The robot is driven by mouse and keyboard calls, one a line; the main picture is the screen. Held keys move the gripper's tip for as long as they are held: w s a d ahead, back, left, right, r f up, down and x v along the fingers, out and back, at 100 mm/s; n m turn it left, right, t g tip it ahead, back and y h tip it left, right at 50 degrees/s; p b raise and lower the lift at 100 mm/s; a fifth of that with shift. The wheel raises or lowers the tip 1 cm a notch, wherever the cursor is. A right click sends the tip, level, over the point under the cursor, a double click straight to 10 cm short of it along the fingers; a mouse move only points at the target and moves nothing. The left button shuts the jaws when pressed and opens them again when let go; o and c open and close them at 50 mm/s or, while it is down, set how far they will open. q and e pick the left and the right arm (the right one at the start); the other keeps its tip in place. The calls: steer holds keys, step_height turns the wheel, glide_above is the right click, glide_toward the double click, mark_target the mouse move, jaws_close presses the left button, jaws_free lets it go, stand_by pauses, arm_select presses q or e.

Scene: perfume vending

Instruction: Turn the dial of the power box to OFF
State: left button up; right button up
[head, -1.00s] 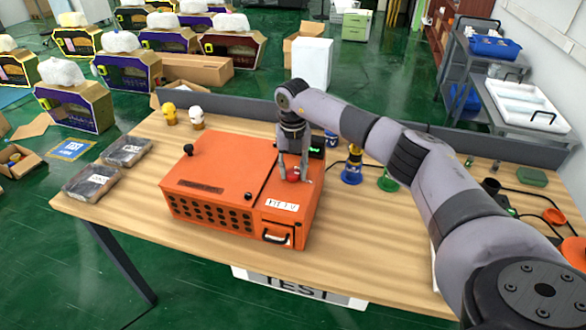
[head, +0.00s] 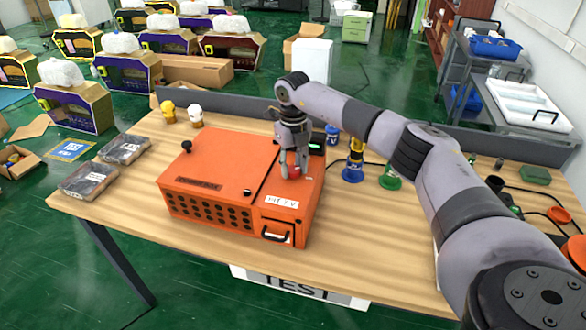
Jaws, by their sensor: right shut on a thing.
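A small dark display with green shows behind the gripper. My left gripper is not in view.
Two dark packages (head: 88,180) lie on the table's left end. Two small figure heads (head: 195,116) stand behind the box. A blue-based tool (head: 353,165) and a green funnel-like item (head: 390,178) stand right of it. My right arm spans the table's right side.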

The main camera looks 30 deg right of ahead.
mark_target(293, 169)
steer(key=n+b, duration=0.1)
steer(key=n, duration=0.5)
steer(key=shift+b, duration=0.4)
steer(key=n+b, duration=0.1)
steer(key=n, duration=0.5)
steer(key=shift+r, duration=0.1)
steer(key=shift+n, duration=0.3)
steer(key=o, duration=1.2)
steer(key=shift+c, duration=0.2)
step_height(293, 169, up, 12)
